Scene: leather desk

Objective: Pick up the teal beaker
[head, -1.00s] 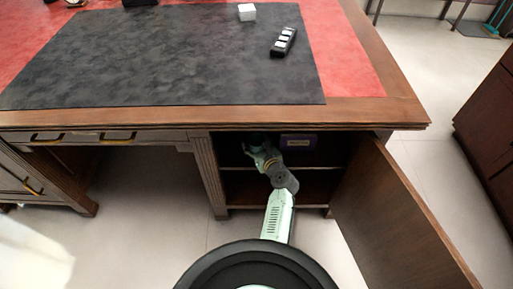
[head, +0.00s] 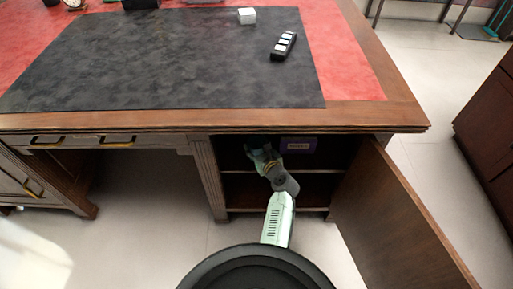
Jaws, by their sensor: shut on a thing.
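My gripper (head: 257,152) is inside the upper compartment of the open desk cabinet (head: 208,176), in the head view. It is small and in shadow there. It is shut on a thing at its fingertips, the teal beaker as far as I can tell. The beaker's outline is too dark and too small to separate clearly from the pale green fingers. I cannot tell whether it touches the shelf (head: 318,178).
A purple box (head: 299,145) stands in the upper compartment, right of my gripper. The cabinet door (head: 392,225) hangs open on the right. The desktop edge (head: 300,118) overhangs the compartment. A black strip with pale keys (head: 284,46) and a white cube (head: 247,15) lie on top.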

